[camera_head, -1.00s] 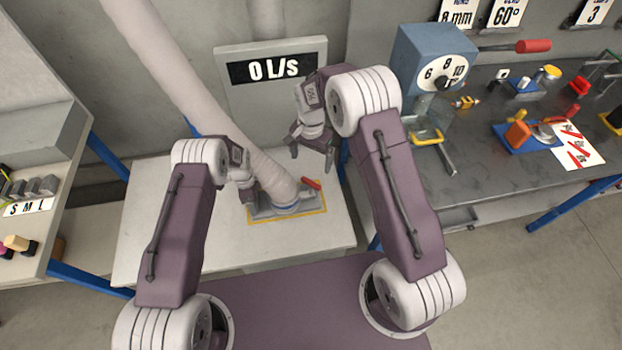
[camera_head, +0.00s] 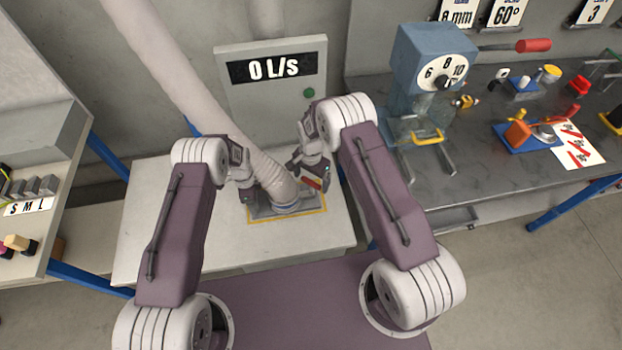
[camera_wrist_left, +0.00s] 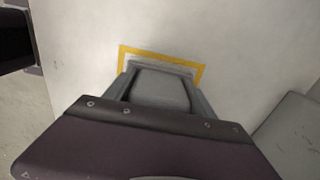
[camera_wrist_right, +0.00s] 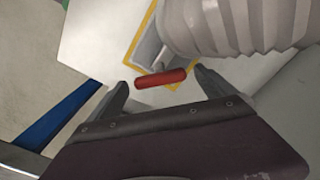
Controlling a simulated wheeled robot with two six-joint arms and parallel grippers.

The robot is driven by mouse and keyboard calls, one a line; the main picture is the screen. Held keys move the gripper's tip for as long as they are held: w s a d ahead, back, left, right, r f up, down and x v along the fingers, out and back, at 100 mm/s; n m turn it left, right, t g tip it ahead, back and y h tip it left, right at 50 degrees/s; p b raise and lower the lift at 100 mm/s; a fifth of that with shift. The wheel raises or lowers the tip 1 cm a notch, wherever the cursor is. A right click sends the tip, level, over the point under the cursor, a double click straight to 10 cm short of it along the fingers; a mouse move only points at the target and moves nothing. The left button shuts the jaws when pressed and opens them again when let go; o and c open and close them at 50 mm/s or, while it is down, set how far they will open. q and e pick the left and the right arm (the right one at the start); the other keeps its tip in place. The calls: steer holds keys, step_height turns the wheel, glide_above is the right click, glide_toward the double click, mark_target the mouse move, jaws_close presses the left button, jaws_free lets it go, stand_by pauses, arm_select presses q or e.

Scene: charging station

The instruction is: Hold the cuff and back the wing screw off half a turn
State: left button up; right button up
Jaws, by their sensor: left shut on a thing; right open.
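The grey cuff (camera_head: 262,211) sits at the foot of the big ribbed hose (camera_head: 232,140), inside a yellow outline on the white table. My left gripper (camera_head: 247,195) is shut on the cuff's left end; the left wrist view shows its grey block (camera_wrist_left: 162,88) between the fingers. The red wing screw (camera_head: 311,183) is at the cuff's right side. My right gripper (camera_head: 309,172) is open just above it. In the right wrist view the red bar (camera_wrist_right: 160,79) lies across the gap between the fingertips, with space at both ends.
A display panel (camera_head: 270,72) behind reads 0 L/s. A blue dial machine (camera_head: 425,60) stands on the dark bench (camera_head: 460,165) to the right. A shelf (camera_head: 70,185) with small blocks stands at the left. The white table's front is clear.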

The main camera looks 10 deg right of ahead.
steer(key=c, duration=1.4)
steer(key=shift+n, duration=0.3)
steer(key=n, duration=0.4)
steer(key=shift+n, duration=0.3)
steer(key=n, duration=0.9)
steer(key=shift+n, duration=2.2)
